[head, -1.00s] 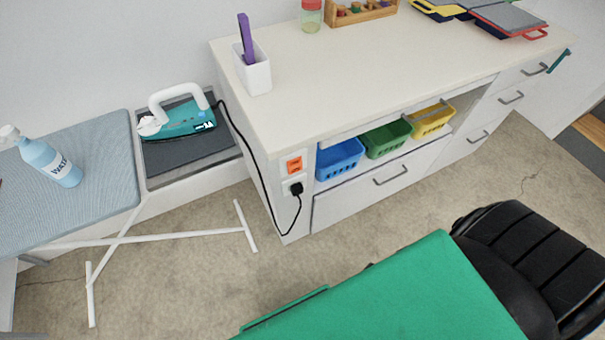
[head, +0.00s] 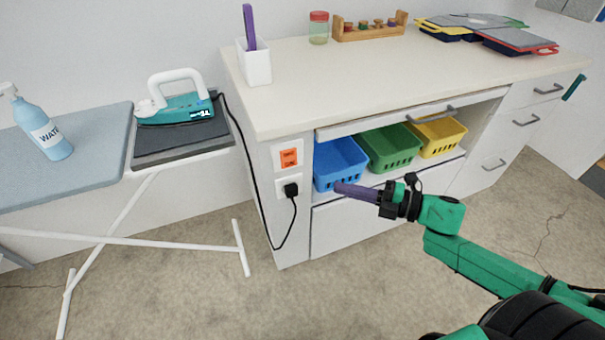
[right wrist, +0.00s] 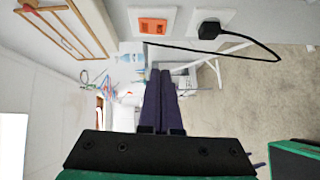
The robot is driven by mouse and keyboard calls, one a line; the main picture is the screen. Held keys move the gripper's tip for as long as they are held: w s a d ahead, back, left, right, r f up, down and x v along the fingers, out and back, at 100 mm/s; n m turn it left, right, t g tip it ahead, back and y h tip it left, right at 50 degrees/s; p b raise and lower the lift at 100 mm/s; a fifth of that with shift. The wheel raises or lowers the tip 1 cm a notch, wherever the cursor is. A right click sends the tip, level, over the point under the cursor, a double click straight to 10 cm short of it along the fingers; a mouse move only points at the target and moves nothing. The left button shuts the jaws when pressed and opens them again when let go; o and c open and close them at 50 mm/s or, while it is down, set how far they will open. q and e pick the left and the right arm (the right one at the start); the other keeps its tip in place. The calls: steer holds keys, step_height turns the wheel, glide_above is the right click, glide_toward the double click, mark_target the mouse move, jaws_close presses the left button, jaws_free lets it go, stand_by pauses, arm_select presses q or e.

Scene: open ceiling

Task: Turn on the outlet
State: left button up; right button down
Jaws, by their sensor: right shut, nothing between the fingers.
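The orange outlet switch (head: 289,158) sits in a white plate on the end panel of the white cabinet, above the socket that holds a black plug (head: 291,190). In the right wrist view the switch (right wrist: 153,26) is at the top, left of the plug (right wrist: 209,30). My right gripper (head: 338,188) is shut and empty, its purple fingers pointing left in front of the blue basket. It is right of the switch and a little lower, apart from it. In the right wrist view its closed fingers (right wrist: 160,75) point up the picture. My left gripper is not in view.
A black cord runs from the plug to the teal iron (head: 186,108) on the ironing board (head: 70,166). Blue (head: 340,160), green and yellow baskets fill the open shelf. The counter (head: 370,70) overhangs above. Floor in front of the end panel is clear.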

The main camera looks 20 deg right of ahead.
steer(key=b, duration=0.2)
glide_toward(285, 167)
steer(key=a, duration=0.4)
steer(key=shift+w+a+f, duration=0.15)
steer(key=shift+w, duration=1.8)
